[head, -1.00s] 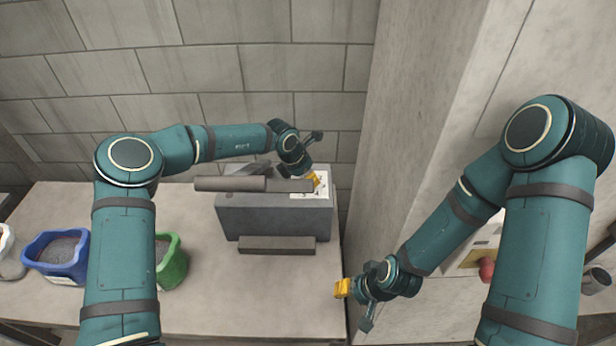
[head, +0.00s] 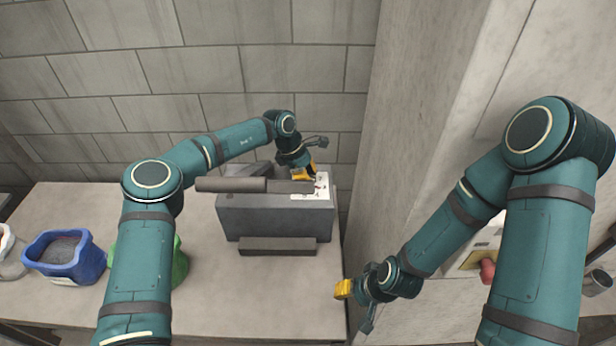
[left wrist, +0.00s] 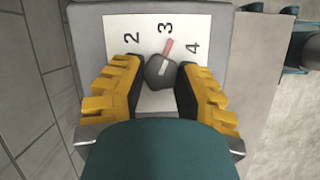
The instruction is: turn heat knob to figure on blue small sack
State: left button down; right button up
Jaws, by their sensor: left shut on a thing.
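The heat knob (left wrist: 160,72) is a round dark grey knob with a light stripe and a red pointer, on a white dial plate (left wrist: 115,38) marked 2, 3 and 4. The pointer points close to the 3, leaning slightly to its right. My left gripper (left wrist: 163,80) is shut on the knob, a yellow finger on each side. In the head view it is over the back right of the grey machine (head: 275,222). The blue sack (head: 88,258) stands open at the left of the table; the figure on its pale front label is too small to read. My right gripper (head: 343,289) hangs off the table's right edge; its jaw state is unclear.
A green sack (head: 181,265) is partly hidden behind my left arm. A pale sack (head: 8,258) is cut off at the left edge. A thick grey bar (head: 230,185) lies along the machine's top. The table front (head: 255,310) is clear.

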pick_arm(q)
jog(key=shift+s+f, duration=0.1)
jog(key=shift+f, duration=0.15)
jog(key=c, duration=0.6)
grip_release()
jog(key=shift+r, duration=0.1)
jog(key=shift+a+r, duration=0.15)
jog(key=shift+r, duration=0.3)
jog(key=v, duration=1.1)
